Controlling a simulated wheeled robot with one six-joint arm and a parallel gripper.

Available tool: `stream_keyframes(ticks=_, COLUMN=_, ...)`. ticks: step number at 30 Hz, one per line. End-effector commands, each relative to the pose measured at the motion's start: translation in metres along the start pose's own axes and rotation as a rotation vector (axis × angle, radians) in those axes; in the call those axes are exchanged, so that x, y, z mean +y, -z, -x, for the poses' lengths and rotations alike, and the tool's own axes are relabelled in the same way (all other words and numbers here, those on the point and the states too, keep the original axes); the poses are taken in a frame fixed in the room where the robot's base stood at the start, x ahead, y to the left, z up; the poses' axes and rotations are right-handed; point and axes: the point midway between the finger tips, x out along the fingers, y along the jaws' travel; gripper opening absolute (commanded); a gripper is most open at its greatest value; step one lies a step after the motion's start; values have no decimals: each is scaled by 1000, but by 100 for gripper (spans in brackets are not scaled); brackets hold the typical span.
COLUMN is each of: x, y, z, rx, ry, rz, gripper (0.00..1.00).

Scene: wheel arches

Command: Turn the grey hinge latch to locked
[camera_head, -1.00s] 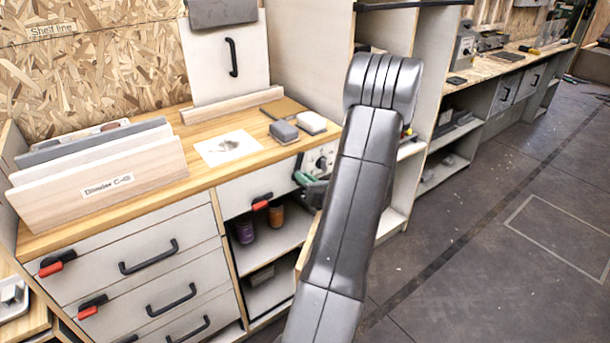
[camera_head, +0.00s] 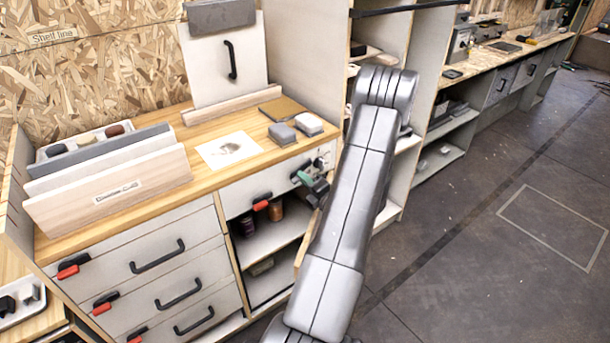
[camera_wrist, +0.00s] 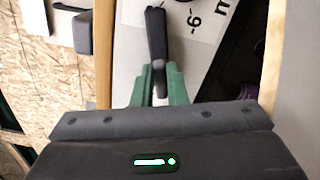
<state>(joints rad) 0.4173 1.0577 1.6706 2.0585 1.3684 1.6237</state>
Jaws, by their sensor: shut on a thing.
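The grey hinge latch appears in the wrist view as a dark grey lever (camera_wrist: 157,38) on a pale panel. My gripper (camera_wrist: 159,84) has green fingers and is shut on the near end of this lever, which points away from me up the picture. In the head view my gripper (camera_head: 313,184) is at the right end of the cabinet front, just left of my arm. The latch is too small and too covered there to make out clearly. Whether it is at its locked position cannot be told.
A red-and-black catch (camera_head: 262,203) sits on the drawer to the left, above an open shelf holding jars (camera_head: 276,211). Grey floor (camera_head: 470,270) is clear on the right.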

Motion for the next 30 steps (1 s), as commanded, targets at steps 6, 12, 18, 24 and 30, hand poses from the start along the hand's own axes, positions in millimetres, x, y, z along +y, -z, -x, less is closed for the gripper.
stream_keyframes(ticks=6, x=-1, y=-1, z=0, rx=-1, ry=2, rz=-160, gripper=0)
stream_keyframes(ticks=12, x=-2, y=0, z=0, rx=-1, ry=2, rz=-258, gripper=0)
stream_keyframes(ticks=18, x=-4, y=0, z=0, rx=-1, ry=1, rz=-310, gripper=0)
stream_keyframes(ticks=24, x=-4, y=0, z=0, rx=-1, ry=1, rz=-326, gripper=0)
stream_keyframes(ticks=30, x=-4, y=0, z=0, rx=-1, ry=1, rz=-327, gripper=0)
